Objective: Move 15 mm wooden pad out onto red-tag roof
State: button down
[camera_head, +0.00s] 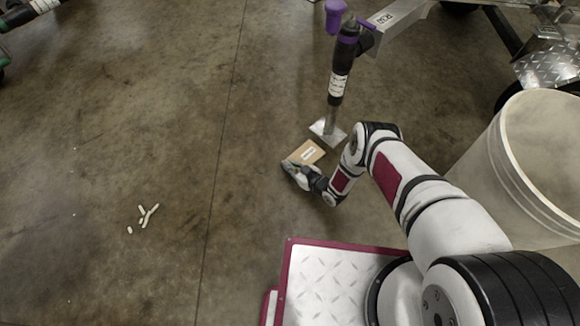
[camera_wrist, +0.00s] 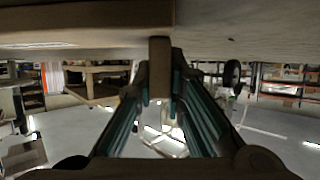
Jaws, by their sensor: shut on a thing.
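The wooden pad (camera_head: 306,152) is a flat tan square with a white label, low at the floor beside the jack's foot plate. My gripper (camera_head: 289,168) is at its near left edge. In the wrist view, which looks upside down, the pad (camera_wrist: 90,18) spans the upper left. My gripper's fingers (camera_wrist: 160,72) are closed on a narrow brown part there, which appears to belong to the pad. Whether the pad touches the floor or foot plate is unclear. I cannot make out a red-tag roof in either view.
A trailer jack (camera_head: 338,85) with a purple handle stands on a metal foot plate (camera_head: 327,132) just behind the pad. A large whitish bucket (camera_head: 490,165) is at the right. Small pale pieces (camera_head: 146,216) lie on the floor at left. Open concrete floor (camera_head: 110,120) extends left.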

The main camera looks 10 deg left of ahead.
jog(key=shift+s+a, duration=0.2)
jog(key=c, duration=1.6)
grip_release()
jog(key=shift+o, duration=0.2)
jog(key=shift+s, duration=0.1)
jog(key=v, duration=1.2)
